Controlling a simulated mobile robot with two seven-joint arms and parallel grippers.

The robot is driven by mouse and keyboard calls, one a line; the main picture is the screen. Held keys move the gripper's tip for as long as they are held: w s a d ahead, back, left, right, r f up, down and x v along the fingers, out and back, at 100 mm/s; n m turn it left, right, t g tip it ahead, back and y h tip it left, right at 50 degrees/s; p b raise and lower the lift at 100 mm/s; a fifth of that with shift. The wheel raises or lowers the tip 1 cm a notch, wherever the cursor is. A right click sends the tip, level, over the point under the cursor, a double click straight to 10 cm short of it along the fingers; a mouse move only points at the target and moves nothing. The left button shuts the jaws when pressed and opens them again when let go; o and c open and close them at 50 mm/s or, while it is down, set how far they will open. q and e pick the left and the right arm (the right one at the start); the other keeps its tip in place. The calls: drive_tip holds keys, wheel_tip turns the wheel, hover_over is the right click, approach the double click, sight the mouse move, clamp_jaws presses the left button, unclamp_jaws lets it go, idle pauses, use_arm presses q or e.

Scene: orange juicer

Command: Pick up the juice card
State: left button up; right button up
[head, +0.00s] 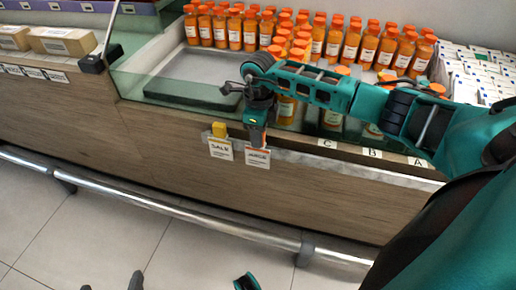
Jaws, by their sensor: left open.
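The juice card (257,157) is a small white card with an orange clip, hanging at the front edge of the display counter. A similar card marked SALE (220,149) with a yellow clip hangs just to its left. My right gripper (257,138) points down right at the top of the juice card and hides part of its clip. I cannot tell whether its fingers are closed on the clip. My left gripper (112,284) is open and empty at the bottom edge, low over the floor and away from the counter.
Several orange juice bottles (300,42) stand in the glass-fronted display behind the cards. A grey tray area (190,94) beside them is empty. White cartons (480,70) are at the right. A metal rail (180,208) runs along the counter's front. Letter labels (372,153) line the edge.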

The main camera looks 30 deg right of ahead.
sight(261, 157)
wheel_tip(261, 157, down, 3)
drive_tip(key=shift+r, duration=0.2)
drive_tip(key=shift+c, duration=0.3)
clamp_jaws()
drive_tip(key=shift+r, duration=0.1)
